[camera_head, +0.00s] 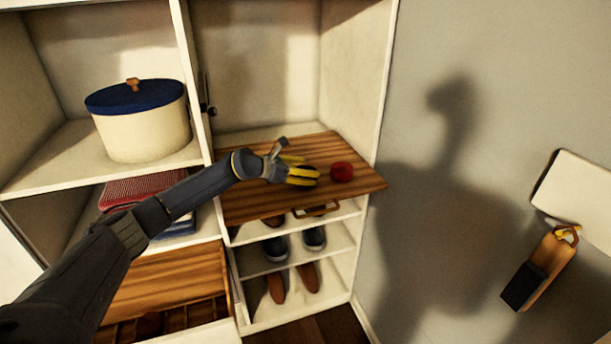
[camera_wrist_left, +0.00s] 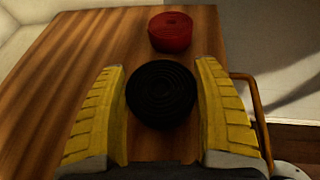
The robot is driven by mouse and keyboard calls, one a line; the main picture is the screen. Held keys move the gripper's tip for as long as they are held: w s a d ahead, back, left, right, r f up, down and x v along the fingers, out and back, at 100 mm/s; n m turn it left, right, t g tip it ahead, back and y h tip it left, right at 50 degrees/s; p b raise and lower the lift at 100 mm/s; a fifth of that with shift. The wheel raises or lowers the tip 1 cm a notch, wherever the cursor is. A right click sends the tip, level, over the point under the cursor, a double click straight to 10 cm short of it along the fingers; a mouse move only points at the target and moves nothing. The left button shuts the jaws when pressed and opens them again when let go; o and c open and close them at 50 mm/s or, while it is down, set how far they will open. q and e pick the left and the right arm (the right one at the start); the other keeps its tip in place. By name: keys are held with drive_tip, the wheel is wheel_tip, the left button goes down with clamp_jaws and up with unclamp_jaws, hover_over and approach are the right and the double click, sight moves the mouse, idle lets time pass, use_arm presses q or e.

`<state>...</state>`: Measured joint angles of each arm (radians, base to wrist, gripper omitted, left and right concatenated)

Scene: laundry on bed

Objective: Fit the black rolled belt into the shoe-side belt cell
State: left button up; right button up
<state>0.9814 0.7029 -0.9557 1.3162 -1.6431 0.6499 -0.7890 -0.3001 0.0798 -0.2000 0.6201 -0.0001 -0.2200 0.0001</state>
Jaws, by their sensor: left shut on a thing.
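The black rolled belt (camera_wrist_left: 162,95) is a flat dark coil between the yellow fingers of my left gripper (camera_head: 303,176), which is shut on it. In the head view the belt (camera_head: 309,172) is mostly hidden by the fingers. It is over the wooden pull-out board (camera_head: 250,208); I cannot tell whether it touches the board. A divided wooden drawer (camera_head: 228,300) is open at the lower left, beside the shoe shelves. Its cells are dark and cut off by the picture's bottom edge, so I cannot single out the shoe-side cell. My right gripper is out of view.
A red rolled belt (camera_head: 341,172) lies on the board, just beyond the black one; it also shows in the wrist view (camera_wrist_left: 170,32). Shoes (camera_head: 314,238) stand on shelves below. A blue-lidded pot (camera_head: 140,130) and folded cloths (camera_head: 140,188) occupy the left shelves. A tan-and-black object (camera_head: 540,270) hangs right.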

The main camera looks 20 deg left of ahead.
use_arm(q)
drive_tip(key=shift+f, duration=0.75)
drive_tip(key=o, duration=1.3)
drive_tip(key=shift+f, duration=0.1)
drive_tip(key=shift+a+f, duration=0.1)
drive_tip(key=v, duration=1.6)
drive_tip(key=shift+s+a, duration=0.1)
drive_tip(key=shift+o, duration=0.5)
drive_tip(key=shift+s+a, duration=0.35)
drive_tip(key=shift+s, duration=0.05)
